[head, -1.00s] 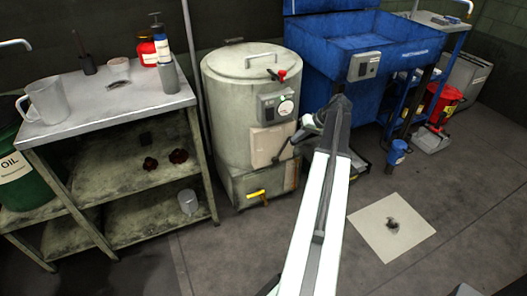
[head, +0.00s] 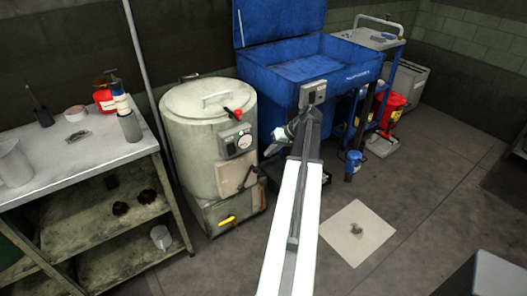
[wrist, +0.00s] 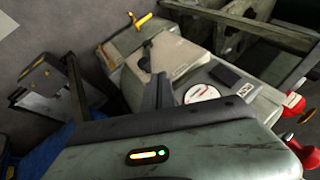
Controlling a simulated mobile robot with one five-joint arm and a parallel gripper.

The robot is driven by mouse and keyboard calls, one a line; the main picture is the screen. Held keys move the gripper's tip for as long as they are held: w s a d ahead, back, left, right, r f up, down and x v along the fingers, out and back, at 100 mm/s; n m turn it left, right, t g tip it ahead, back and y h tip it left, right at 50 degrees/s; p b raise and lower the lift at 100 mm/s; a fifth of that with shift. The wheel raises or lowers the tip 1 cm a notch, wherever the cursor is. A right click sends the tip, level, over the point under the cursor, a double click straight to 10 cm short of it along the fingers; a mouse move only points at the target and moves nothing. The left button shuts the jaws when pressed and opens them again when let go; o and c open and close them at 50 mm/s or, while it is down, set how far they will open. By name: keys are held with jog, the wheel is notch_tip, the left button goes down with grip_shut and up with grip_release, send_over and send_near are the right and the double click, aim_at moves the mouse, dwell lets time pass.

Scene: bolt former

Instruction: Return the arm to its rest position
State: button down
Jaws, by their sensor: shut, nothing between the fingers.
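My arm, white and dark grey, reaches forward from the bottom of the head view in front of the boiler-like tank. Its end bends left, and my gripper (head: 270,151) is a small dark shape beside the tank's right side. In the wrist view my gripper's dark fingers (wrist: 160,88) are together with nothing held. I cannot tell if the gripper touches the tank (head: 182,135).
A metal shelf table (head: 70,160) stands at left. A pale square plate (head: 350,232) lies on the floor. The floor at right is largely clear.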

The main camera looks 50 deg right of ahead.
dwell(0.4)
jog(key=w+a+f+n+g, duration=0.15)
jog(key=w+a, duration=0.35)
jog(key=a, duration=0.5)
jog(key=w+a+f+n+g, duration=0.15)
jog(key=w+a, duration=0.25)
jog(key=a, duration=0.6)
jog(key=w+a+f+g, duration=0.1)
jog(key=w+a+g, duration=0.1)
jog(key=w+a, duration=0.5)
jog(key=s+a+n+g+h, duration=0.1)
jog(key=s+a+n, duration=0.1)
jog(key=a, duration=1.2)
jog(key=s+a+n+g+h, duration=0.1)
jog(key=s+a, duration=0.1)
jog(key=a, duration=1.3)
notch_tip(320, 180, up, 22)
jog(key=p, duration=2.3)
jog(key=shift+a+r+n+h, duration=0.2)
jog(key=shift+a+n+h, duration=0.1)
jog(key=shift+a, duration=0.1)
jog(key=shift+s+f, duration=0.1)
